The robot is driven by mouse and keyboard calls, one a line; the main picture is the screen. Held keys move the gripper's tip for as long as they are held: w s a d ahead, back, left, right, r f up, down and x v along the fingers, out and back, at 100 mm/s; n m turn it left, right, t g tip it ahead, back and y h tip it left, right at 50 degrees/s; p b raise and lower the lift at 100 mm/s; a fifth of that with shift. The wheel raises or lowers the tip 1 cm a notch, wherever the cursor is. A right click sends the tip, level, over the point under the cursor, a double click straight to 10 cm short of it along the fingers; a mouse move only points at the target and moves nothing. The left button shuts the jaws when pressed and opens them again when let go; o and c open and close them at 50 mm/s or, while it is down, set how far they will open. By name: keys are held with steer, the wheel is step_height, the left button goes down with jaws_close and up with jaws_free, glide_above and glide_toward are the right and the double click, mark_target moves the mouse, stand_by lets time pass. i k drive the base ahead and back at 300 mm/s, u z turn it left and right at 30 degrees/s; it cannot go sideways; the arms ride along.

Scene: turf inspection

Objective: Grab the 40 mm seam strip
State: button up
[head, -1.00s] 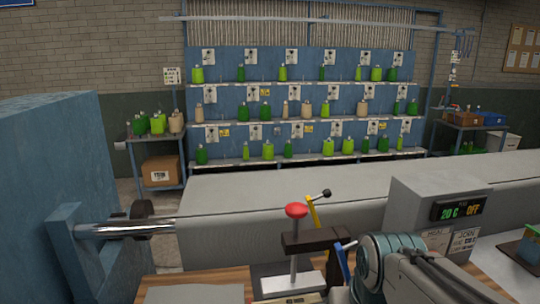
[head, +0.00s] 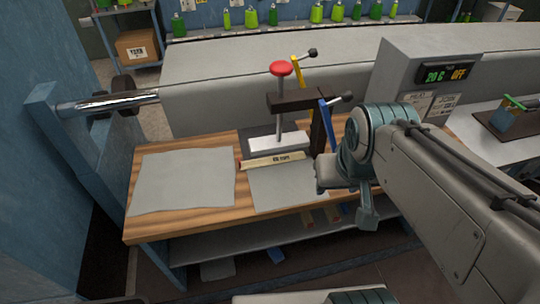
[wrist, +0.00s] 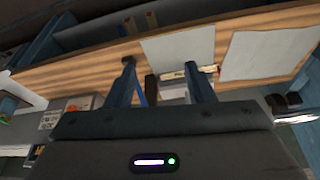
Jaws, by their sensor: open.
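The seam strip (head: 272,160) is a cream bar with a red end and a dark label that seems to read 40 mm. It lies on the wooden bench, in front of the white foot of a press. In the wrist view the cream strip (wrist: 174,74) shows small between my fingers, nearer the right one. My gripper (wrist: 160,64) is open, with nothing between its fingers, and is apart from the strip. In the head view my arm is right of the strip, and its forearm and wrist hide most of the gripper.
The press (head: 281,110) has a red knob and dark arm; blue (head: 325,120) and yellow (head: 297,72) levers stand beside it. Grey sheets (head: 185,180) lie on the bench (head: 150,226). A grey box with a display (head: 449,74) stands behind my arm. More small bars lie below the bench top.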

mark_target(289, 157)
steer(key=z, duration=0.05)
steer(key=k, duration=0.5)
steer(key=u, duration=0.9)
steer(key=i, duration=1)
steer(key=z, duration=0.5)
